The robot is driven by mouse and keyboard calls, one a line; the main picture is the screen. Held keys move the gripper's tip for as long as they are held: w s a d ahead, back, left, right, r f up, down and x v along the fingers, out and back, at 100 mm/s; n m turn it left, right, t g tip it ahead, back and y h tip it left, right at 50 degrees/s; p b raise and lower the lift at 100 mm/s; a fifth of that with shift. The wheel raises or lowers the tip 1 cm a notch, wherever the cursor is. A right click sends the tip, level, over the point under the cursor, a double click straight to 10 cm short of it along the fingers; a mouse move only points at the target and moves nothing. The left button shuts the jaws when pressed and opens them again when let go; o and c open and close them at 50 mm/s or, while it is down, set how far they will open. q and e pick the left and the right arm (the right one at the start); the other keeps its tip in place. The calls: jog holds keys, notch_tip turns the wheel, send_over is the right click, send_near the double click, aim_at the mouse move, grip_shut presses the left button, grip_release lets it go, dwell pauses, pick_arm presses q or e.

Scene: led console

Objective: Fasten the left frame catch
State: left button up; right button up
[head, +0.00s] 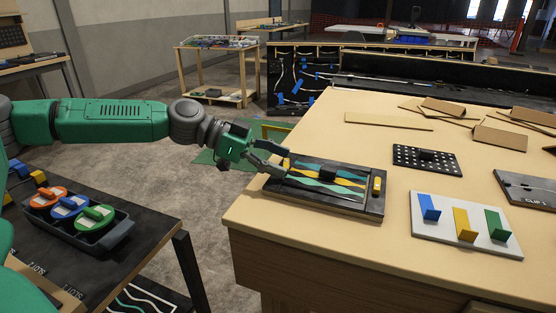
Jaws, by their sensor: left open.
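A dark rectangular frame (372,207) lies on the wooden table, around a panel with wavy teal, yellow and black bands (322,183). A yellow catch (377,186) stands on the frame's right side. My left gripper (284,162) reaches in from the left, with its fingers apart at the frame's left edge. I cannot tell whether the fingers touch the frame. My right gripper is not in view.
On the wooden table (300,243), a white board (430,236) with blue, yellow and green pieces stands right of the frame. A black perforated plate (427,160) and cardboard pieces (445,107) lie behind. A tray (105,238) with coloured round pieces sits on the dark left table.

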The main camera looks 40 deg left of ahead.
pick_arm(q)
jog(key=v, duration=1.2)
jog(key=shift+w+f, duration=0.1)
